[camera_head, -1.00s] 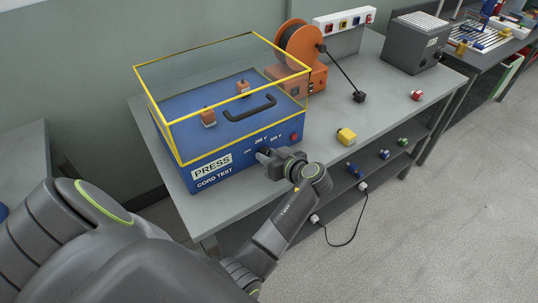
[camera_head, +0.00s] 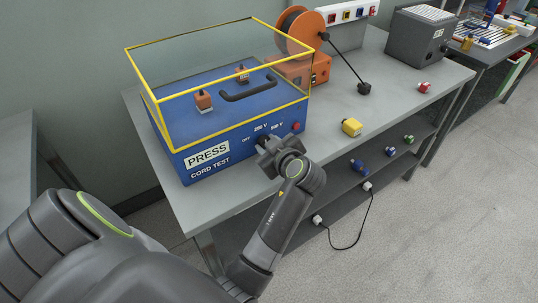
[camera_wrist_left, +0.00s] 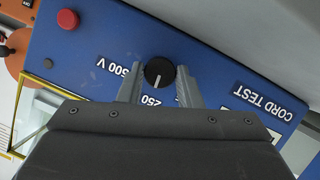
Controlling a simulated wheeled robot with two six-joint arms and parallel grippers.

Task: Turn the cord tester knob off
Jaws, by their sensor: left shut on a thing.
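The cord tester (camera_head: 235,152) is a blue box with a yellow-edged clear guard, at the left end of the bench. Its black knob (camera_wrist_left: 158,72) shows in the left wrist view, on the front panel between the OFF, 250 V and 500 V marks. The knob's white line points to the 250 V mark. My left gripper (camera_head: 265,150) is at the panel; in the wrist view its fingers (camera_wrist_left: 159,88) are on both sides of the knob, shut on it. In the head view the gripper hides the knob. My right gripper is not in view.
A red button (camera_head: 295,126) is on the panel right of the knob. An orange reel unit (camera_head: 302,68) stands behind. A yellow plug (camera_head: 352,127) and a red one (camera_head: 424,87) lie on the bench (camera_head: 395,97). A grey box (camera_head: 418,38) stands farther right.

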